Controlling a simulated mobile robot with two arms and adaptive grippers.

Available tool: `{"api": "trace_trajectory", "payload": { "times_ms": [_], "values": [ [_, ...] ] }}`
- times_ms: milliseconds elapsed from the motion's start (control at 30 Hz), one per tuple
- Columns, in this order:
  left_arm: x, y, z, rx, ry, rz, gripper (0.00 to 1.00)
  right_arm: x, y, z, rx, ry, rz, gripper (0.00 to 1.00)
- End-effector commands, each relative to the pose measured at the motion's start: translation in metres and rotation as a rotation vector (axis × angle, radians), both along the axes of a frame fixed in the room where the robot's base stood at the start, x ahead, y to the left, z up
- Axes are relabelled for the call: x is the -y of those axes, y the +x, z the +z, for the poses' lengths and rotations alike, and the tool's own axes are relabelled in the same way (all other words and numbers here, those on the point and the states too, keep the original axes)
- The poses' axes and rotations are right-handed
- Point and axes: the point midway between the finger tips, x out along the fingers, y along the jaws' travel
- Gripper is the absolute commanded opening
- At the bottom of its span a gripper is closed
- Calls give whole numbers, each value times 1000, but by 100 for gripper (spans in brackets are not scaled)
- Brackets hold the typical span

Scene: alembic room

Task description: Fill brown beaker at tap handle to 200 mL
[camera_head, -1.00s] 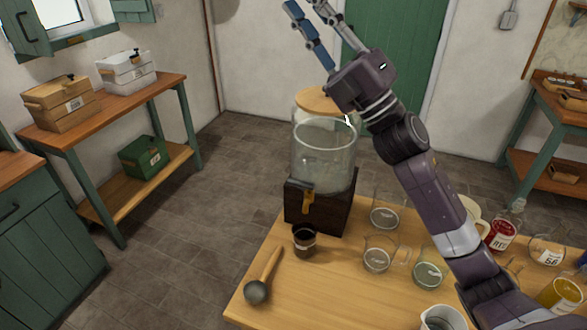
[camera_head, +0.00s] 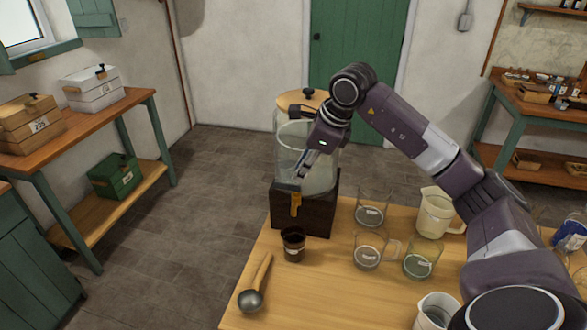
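The brown beaker (camera_head: 293,246) is a small dark cup with a pale label, standing upright on the wooden table in front of the dispenser's dark base (camera_head: 318,215). The glass dispenser (camera_head: 290,150) stands on that base. Its orange tap handle (camera_head: 296,204) hangs on the front, above and behind the beaker. My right gripper (camera_head: 300,176) reaches down in front of the glass, its fingertips just above the tap handle. Contact and the gap between the fingers are unclear. I cannot see the liquid level in the beaker. My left gripper is out of view.
A ladle (camera_head: 252,298) lies at the table's left edge. A clear beaker (camera_head: 371,210), a glass mug (camera_head: 368,253), a greenish beaker (camera_head: 420,262) and a cream jug (camera_head: 436,214) stand to the right. The table (camera_head: 325,290) is bare in front of the brown beaker.

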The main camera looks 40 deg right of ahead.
Motion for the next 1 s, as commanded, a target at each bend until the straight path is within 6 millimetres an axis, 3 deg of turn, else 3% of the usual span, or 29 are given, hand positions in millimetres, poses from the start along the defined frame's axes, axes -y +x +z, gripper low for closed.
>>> {"api": "trace_trajectory", "payload": {
  "times_ms": [600, 933, 1000],
  "values": [
    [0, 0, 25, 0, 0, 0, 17, -7, 29, -66, -4, -4, -2, 22],
    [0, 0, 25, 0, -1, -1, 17, -7, 31, -71, -2, -4, -2, 22],
    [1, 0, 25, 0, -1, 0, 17, -7, 31, -71, -2, -4, -2, 17]
  ]
}}
